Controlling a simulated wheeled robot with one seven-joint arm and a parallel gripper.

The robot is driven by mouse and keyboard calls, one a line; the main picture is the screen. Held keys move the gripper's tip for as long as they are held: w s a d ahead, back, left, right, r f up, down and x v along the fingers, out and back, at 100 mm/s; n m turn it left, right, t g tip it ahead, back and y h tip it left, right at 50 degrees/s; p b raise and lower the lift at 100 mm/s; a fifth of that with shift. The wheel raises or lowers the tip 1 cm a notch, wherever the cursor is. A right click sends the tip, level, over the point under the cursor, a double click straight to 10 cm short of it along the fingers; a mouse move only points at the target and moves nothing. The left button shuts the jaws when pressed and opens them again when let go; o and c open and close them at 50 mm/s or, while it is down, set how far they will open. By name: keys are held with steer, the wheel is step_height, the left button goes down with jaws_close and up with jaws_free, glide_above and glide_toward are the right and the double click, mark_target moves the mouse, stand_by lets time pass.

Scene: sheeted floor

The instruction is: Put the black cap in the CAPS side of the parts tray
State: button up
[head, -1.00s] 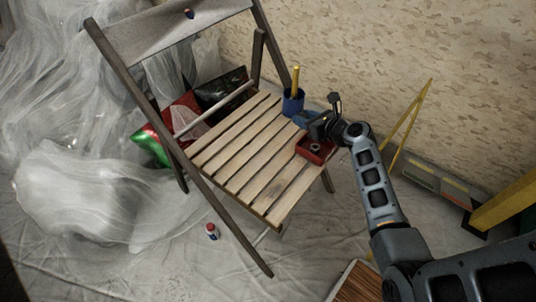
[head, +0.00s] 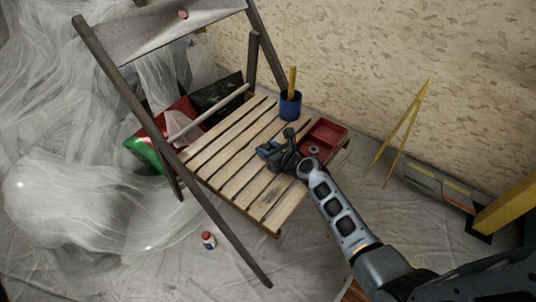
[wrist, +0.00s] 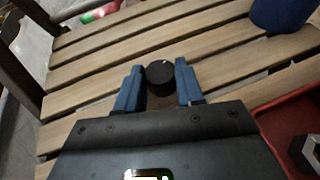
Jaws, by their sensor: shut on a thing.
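My gripper (head: 270,150) is over the wooden seat slats, just left of the red parts tray (head: 340,128). In the wrist view its two blue fingers (wrist: 159,85) are shut on the black cap (wrist: 160,73), a short round piece between the fingertips. In the head view I cannot make out the cap. The tray lies at the seat's right side, and its red edge shows at the right of the wrist view (wrist: 262,118). A grey metal nut (head: 314,150) is in its near part and also shows in the wrist view (wrist: 309,150). No CAPS lettering is readable.
A blue cup (head: 290,106) with a yellow handle stands behind the tray and also shows in the wrist view (wrist: 284,12). The chair's backrest (head: 155,32) rises at the left. The slats left of my gripper are clear.

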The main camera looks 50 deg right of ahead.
steer(key=shift+f, duration=0.4)
steer(key=shift+f, duration=0.15)
steer(key=o, duration=1.1)
steer(key=shift+c, duration=0.2)
